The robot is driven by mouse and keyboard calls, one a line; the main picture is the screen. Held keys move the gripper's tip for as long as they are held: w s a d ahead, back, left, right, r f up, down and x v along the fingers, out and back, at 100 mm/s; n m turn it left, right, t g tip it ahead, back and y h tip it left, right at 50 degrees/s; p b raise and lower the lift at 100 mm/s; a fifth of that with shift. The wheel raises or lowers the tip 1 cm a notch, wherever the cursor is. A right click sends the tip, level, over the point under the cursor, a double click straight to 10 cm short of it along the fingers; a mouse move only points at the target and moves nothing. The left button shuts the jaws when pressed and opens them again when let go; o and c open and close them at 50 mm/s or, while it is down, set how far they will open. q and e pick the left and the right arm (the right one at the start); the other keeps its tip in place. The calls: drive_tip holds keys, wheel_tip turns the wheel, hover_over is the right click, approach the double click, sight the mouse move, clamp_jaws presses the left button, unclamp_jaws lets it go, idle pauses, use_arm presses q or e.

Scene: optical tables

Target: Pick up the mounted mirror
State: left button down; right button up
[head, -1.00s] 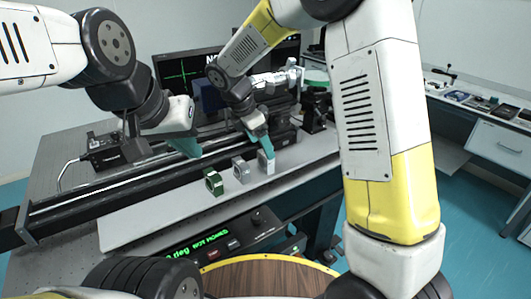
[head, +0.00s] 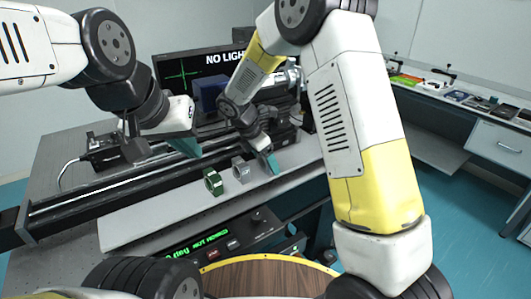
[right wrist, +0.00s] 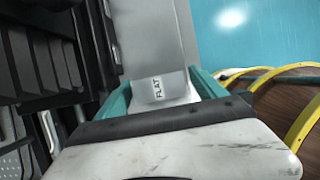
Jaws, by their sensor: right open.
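A pale grey block labelled FLAT (right wrist: 170,88), apparently the mounted mirror, sits between the teal fingers of my right gripper (right wrist: 163,84) in the right wrist view. The fingers stand open on either side of it; I cannot tell whether they touch it. In the head view my right gripper (head: 270,162) is low over the grey board, and its fingers hide that mount. A silver mount (head: 240,170) and a green mount (head: 213,181) stand upright to its left. My left gripper (head: 186,146) hangs above the rail; its opening does not show.
A long dark rail (head: 110,194) runs behind the grey board (head: 165,220). A monitor (head: 185,72) and instruments stand at the back. A controller with green text (head: 215,238) is below the board's front edge. A side bench (head: 470,115) is at right.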

drive_tip(key=c, duration=1.7)
drive_tip(key=shift+r, duration=0.1)
